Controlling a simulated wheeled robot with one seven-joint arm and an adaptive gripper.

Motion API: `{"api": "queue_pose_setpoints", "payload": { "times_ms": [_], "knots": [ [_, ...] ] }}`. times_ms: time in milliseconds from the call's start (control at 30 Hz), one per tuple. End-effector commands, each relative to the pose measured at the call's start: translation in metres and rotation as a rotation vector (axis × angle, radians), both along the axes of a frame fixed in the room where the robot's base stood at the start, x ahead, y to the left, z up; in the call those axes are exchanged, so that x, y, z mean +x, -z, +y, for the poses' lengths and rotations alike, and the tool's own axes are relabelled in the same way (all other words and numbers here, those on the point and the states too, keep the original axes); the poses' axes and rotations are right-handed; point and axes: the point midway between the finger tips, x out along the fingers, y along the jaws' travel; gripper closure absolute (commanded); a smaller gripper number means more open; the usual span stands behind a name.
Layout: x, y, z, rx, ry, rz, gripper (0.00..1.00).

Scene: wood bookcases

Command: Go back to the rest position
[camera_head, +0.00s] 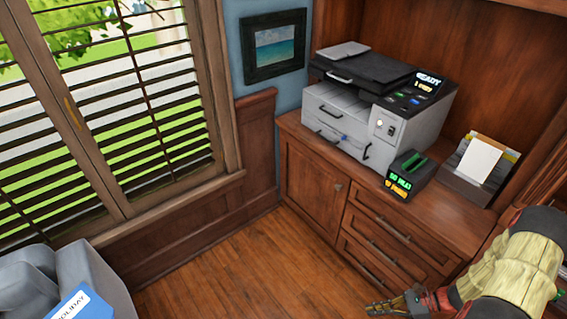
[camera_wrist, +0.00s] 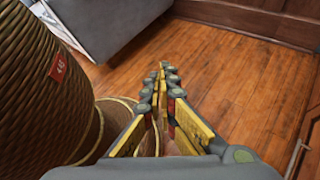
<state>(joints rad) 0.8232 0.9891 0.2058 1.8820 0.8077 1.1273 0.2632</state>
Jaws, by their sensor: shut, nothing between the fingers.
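My gripper (camera_head: 386,306) shows at the lower right of the head view, in front of the wooden cabinet drawers. In the wrist view my gripper (camera_wrist: 162,70) points out over the wood floor with its fingers together and nothing between them. My arm, in a tan cover, comes in from the right edge of the head view.
A printer (camera_head: 375,100), a small black device with a green display (camera_head: 408,175) and a paper holder (camera_head: 480,168) stand on the wooden cabinet (camera_head: 312,175). A grey bin (camera_head: 95,272) stands lower left. A wicker basket (camera_wrist: 35,80) is close on the left. Floor (camera_head: 235,262) between is clear.

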Motion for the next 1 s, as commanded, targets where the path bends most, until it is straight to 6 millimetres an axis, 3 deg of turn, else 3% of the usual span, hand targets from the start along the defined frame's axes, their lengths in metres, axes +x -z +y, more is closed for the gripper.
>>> {"api": "queue_pose_setpoints", "payload": {
  "times_ms": [33,300,1000],
  "knots": [
    [0.0,-0.02,-0.001,-0.045,-0.071,-0.04,1.0],
    [-0.014,-0.102,-0.002,-0.25,-0.434,-0.233,1.0],
    [-0.043,-0.295,0.016,-0.758,-1.194,-0.663,1.0]
  ]
}}
